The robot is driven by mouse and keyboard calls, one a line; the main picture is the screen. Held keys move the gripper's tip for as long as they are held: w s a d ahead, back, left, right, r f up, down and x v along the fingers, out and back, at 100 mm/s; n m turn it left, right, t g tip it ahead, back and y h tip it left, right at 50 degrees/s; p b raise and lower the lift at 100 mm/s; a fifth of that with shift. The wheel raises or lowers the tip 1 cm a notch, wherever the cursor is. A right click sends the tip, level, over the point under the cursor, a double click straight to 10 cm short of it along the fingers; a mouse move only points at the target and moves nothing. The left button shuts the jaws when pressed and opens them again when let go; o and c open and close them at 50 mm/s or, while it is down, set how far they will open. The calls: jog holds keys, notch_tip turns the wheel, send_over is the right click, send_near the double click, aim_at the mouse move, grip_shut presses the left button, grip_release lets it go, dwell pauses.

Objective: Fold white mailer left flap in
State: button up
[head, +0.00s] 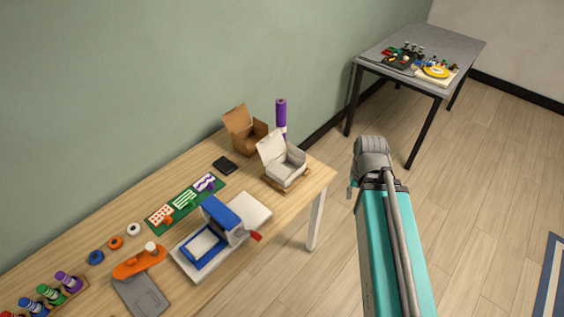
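The white mailer (287,166) stands near the far right end of the wooden workbench, on a small brown wooden base. Its lid stands raised on the left and back side, and the box looks open at the top. Its side flaps are too small to tell apart, so I cannot say how the left flap lies. My teal arm part rises at the right, apart from the mailer and beside the bench. My gripper is not seen in this view.
A brown open box (245,131) stands close behind the mailer, with a purple roll (281,116) beside it. A black flat item (225,165) and a blue-and-white press (213,241) lie nearer. A grey table (431,45) stands at the back right. Floor between is clear.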

jog(key=shift+w+a, duration=0.1)
jog(key=shift+a, duration=0.2)
jog(key=shift+f, duration=0.1)
jog(key=n+y+b, duration=0.6)
jog(key=y+b, duration=0.7)
jog(key=b, duration=1.1)
send_near(277, 166)
jog(key=f+v, duration=0.1)
jog(key=v, duration=0.3)
jog(key=shift+w+r+g, duration=0.25)
jog(key=shift+w+g, duration=0.05)
jog(key=shift+a, duration=0.15)
jog(key=b+x, duration=0.6)
jog(key=x, duration=0.7)
jog(key=shift+a, duration=0.3)
jog(key=shift+c, duration=0.3)
